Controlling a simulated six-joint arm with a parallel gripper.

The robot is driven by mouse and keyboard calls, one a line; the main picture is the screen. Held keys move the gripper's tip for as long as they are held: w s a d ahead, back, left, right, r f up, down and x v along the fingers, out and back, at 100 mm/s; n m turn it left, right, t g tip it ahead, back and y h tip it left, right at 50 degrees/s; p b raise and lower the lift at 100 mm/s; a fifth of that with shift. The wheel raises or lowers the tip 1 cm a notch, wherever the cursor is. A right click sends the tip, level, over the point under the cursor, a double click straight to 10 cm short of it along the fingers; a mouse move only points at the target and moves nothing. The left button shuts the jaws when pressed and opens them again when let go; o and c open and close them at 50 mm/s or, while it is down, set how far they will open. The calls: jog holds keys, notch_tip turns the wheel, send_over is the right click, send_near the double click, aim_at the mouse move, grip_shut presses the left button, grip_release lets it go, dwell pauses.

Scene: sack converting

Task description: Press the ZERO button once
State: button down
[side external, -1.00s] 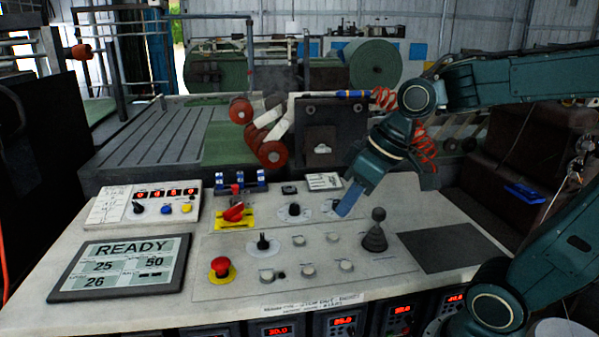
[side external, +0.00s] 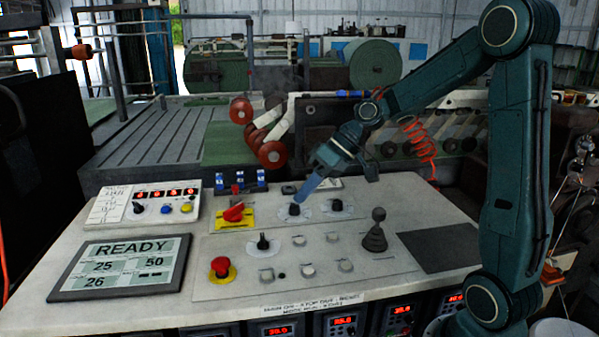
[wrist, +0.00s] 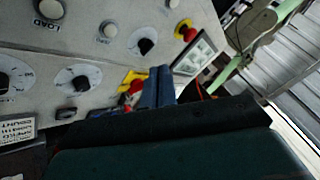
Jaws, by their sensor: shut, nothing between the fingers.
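Several white round buttons (side external: 307,270) sit on the middle panel. My gripper (side external: 302,196) is shut and empty, its blue fingers pointing down-left near a black dial at the panel's back. In the wrist view, its fingers (wrist: 157,85) are together, with red and yellow parts behind them.
A red rotary switch on a yellow plate (side external: 248,222) lies between my gripper and the counter box. A red emergency stop (side external: 221,268), a READY display (side external: 120,264) and a joystick (side external: 376,236) are also on the console. Blue-topped switches (side external: 240,183) stand at the back.

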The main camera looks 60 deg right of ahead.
aim_at(304, 239)
jog(key=shift+w+d+f+y, duration=0.4)
jog(key=shift+w+d+y, duration=0.1)
jog(key=shift+w+d, duration=0.3)
jog(key=shift+s, duration=0.1)
jog(key=shift+f, duration=0.2)
jog(key=shift+f, duration=4.2)
jog(key=shift+f, duration=0.15)
jog(key=shift+f, duration=0.3)
jog(key=shift+f, duration=0.45)
jog(key=shift+r, duration=0.9)
